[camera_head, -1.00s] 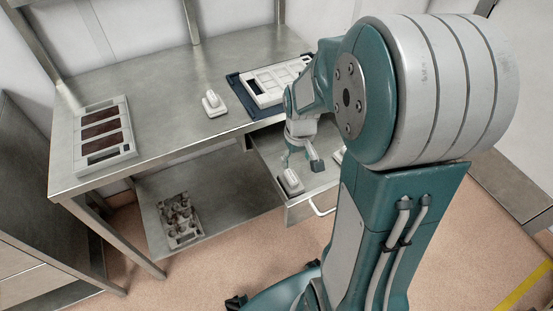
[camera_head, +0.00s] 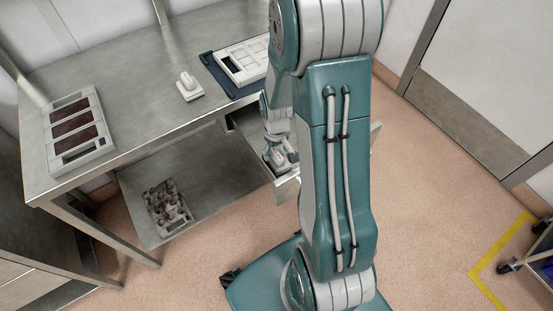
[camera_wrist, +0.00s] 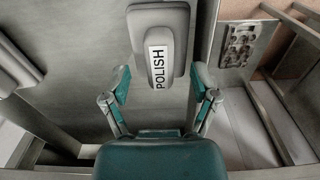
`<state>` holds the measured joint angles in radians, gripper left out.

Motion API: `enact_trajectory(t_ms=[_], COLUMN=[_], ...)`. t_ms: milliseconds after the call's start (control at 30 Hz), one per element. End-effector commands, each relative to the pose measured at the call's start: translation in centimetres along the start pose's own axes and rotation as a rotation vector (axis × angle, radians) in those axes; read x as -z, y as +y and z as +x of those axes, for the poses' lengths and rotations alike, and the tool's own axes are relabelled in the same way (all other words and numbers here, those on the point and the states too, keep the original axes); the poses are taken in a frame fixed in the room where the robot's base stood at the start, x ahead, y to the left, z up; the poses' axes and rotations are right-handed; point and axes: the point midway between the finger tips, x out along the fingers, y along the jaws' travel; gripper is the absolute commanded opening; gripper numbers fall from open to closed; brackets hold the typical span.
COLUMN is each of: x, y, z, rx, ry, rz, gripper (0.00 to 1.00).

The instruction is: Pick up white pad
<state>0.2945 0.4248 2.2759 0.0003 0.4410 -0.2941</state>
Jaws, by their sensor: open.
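A pale pad with a handle lies in the open drawer (camera_head: 246,122); in the wrist view this pad (camera_wrist: 158,60) carries a white label reading POLISH. My gripper (camera_wrist: 161,84) is open, with one finger on each side of the pad's near end. It holds nothing, and I cannot tell whether the fingers touch the pad. In the head view my gripper (camera_head: 277,146) is low over the drawer, partly hidden by my arm. Another white pad (camera_head: 189,88) stands on the metal table.
A second pale handled piece (camera_wrist: 15,70) is cut off at the wrist view's left edge. On the table (camera_head: 130,105) are a tray with brown panels (camera_head: 75,127) and a white mould (camera_head: 243,62) on a dark mat. A cluttered plate (camera_head: 166,207) lies on the lower shelf.

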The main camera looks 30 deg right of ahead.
Motion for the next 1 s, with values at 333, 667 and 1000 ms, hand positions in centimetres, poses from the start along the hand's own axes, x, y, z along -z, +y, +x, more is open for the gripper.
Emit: enact_trajectory(t_ms=[333,667,1000], x=[0.03,0.01,0.04], y=[0.00,0.00,0.01], z=[1.44,1.42,0.76], rx=[0.000,0.000,-0.001], ry=[0.003,0.002,0.003], rz=[0.000,0.000,0.000], gripper=[0.77,0.00,0.00])
